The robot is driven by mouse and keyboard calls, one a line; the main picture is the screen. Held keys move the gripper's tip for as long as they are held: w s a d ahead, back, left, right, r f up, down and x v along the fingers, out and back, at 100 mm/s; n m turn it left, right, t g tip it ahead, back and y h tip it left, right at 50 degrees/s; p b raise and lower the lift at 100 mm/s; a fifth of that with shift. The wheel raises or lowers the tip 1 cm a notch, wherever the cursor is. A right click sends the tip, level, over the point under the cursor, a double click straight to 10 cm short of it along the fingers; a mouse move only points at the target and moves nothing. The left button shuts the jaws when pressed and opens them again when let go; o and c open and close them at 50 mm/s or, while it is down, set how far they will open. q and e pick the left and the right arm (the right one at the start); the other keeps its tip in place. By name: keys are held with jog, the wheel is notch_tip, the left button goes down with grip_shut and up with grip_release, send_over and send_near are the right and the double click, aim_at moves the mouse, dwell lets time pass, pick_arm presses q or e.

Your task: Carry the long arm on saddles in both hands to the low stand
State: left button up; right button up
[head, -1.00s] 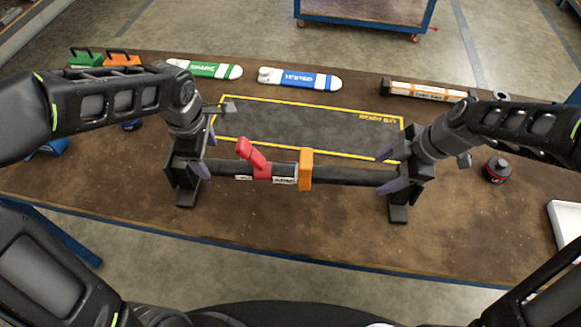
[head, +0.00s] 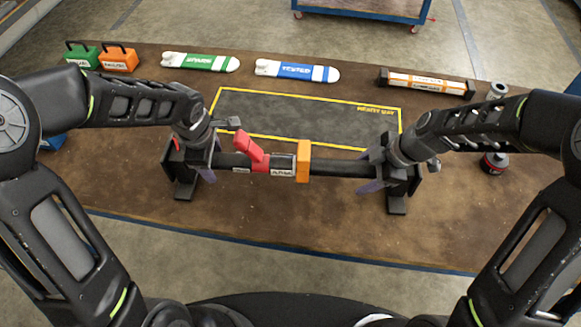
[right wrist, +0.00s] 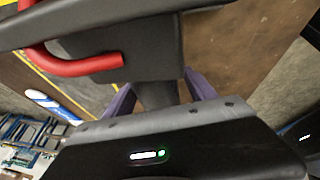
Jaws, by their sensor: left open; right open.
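The long arm (head: 335,168) is a dark tube with a red handle (head: 252,152) and an orange collar (head: 304,161). It lies level across two black saddles, the left saddle (head: 184,188) and the right saddle (head: 398,203). My left gripper (head: 207,157) is open at the tube's left end, just inside the left saddle. My right gripper (head: 375,170) is open at the right end, just inside the right saddle. In the right wrist view its purple fingers stand either side of the dark tube (right wrist: 157,95). I cannot clearly pick out a low stand.
A dark mat with a yellow border (head: 290,115) lies behind the arm on the brown table (head: 290,225). A blue cart (head: 362,12) stands beyond.

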pick_arm(q)
grip_shut()
pick_arm(e)
grip_shut()
dwell(0.4)
dwell(0.4)
pick_arm(q)
jog(key=shift+w+r, duration=0.2)
jog(key=shift+r, duration=0.05)
pick_arm(e)
jog(key=shift+w+r, duration=0.15)
jog(key=shift+r, duration=0.1)
